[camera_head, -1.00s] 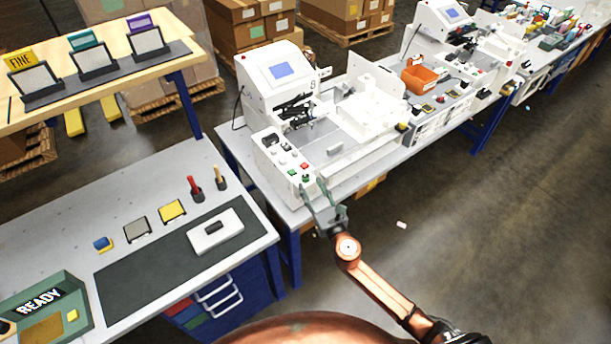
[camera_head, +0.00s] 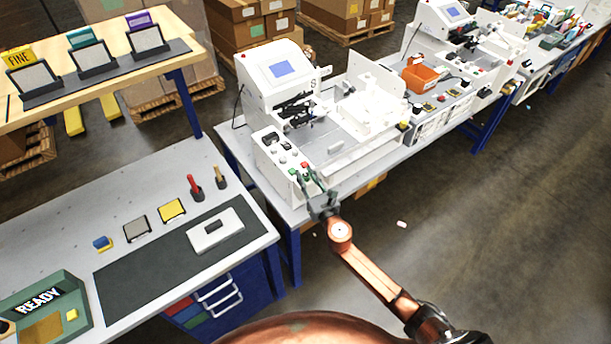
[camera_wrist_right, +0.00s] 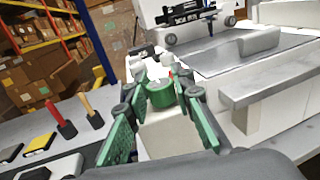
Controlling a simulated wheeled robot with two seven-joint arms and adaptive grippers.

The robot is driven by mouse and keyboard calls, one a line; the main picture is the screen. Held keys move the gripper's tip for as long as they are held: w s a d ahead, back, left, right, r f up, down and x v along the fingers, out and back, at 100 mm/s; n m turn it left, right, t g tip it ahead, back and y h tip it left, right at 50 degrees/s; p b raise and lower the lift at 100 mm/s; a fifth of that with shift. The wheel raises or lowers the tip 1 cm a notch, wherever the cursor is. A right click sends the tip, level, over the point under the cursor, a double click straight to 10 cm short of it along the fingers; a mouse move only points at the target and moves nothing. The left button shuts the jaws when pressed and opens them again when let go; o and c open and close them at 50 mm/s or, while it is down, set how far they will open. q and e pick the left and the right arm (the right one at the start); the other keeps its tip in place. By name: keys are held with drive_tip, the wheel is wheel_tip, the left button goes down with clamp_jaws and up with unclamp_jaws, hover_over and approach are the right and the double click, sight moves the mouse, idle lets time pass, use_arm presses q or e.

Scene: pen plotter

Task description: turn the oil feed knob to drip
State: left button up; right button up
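The white machine's control panel (camera_head: 278,160) carries a green round control (camera_head: 293,172), a red one (camera_head: 305,165) and pale knobs (camera_head: 282,152). I cannot read any label, so which control is the oil feed knob cannot be told. My right gripper (camera_head: 311,181) is at the panel's front end. In the right wrist view, my right gripper (camera_wrist_right: 161,88) is open, with its green-padded fingers on either side of the green control (camera_wrist_right: 160,94). Contact cannot be told. Pale knobs (camera_wrist_right: 142,73) and a bit of red stand behind it. My left gripper is out of view.
The machine's grey bed and raised white parts (camera_head: 370,110) lie right of the panel. A grey bench (camera_head: 150,210) with a dark mat (camera_head: 130,280), a red-handled tool (camera_head: 194,186) and a READY tray (camera_head: 75,318) stands left. The floor at right is mostly open.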

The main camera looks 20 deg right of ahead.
clamp_jaws()
